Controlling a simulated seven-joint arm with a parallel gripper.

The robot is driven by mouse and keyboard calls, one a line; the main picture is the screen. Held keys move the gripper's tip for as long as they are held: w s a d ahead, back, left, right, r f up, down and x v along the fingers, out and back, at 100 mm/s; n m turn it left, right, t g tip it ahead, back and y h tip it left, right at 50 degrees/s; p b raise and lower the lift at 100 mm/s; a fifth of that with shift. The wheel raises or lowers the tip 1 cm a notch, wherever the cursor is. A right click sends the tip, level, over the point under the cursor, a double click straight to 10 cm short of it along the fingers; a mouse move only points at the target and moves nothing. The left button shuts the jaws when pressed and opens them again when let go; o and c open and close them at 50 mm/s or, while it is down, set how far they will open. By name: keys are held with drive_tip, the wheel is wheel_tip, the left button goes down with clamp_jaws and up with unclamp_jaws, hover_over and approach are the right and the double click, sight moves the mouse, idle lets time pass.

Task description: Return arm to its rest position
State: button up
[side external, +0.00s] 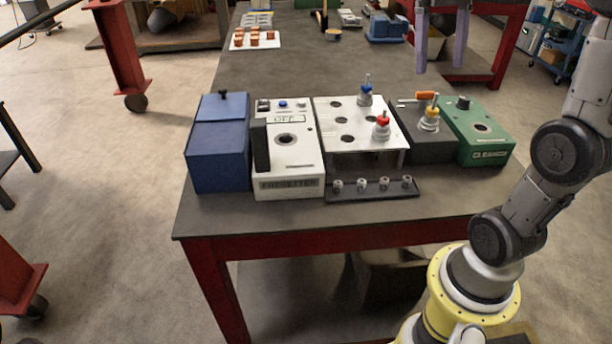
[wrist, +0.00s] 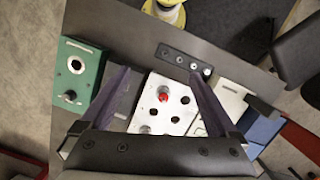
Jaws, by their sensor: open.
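My gripper (side external: 440,68) hangs at the top right of the side external view, fingers pointing down and spread apart. It is above and behind the row of devices, with nothing visible between its fingers. In the wrist view, my gripper (wrist: 160,74) shows two purplish fingers wide apart, with the white holed rack (wrist: 151,119) below and between them. The rack (side external: 335,111) bears a blue-topped holder (side external: 365,92) and a red-topped holder (side external: 382,127). The red top also shows in the wrist view (wrist: 163,97).
A blue box (side external: 218,145), a white presetter (side external: 288,160), a dark block (side external: 422,147) bearing an orange-handled tool and a holder, and a green cleaner (side external: 480,135) line the table's front. A dark strip (side external: 350,192) carries several small fittings. The table (side external: 270,75) behind is largely clear.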

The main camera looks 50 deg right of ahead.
drive_tip(key=s+a+f+n+t, duration=0.2)
drive_tip(key=a+f+t, duration=0.2)
drive_tip(key=a+f, duration=0.2)
drive_tip(key=s+a+f+n+t+h, duration=0.1)
drive_tip(key=s+a+f+n+t, duration=0.2)
drive_tip(key=a+f, duration=0.3)
drive_tip(key=shift+s+a+n+t, duration=0.3)
drive_tip(key=shift+a+t, duration=0.1)
drive_tip(key=shift+a, duration=0.3)
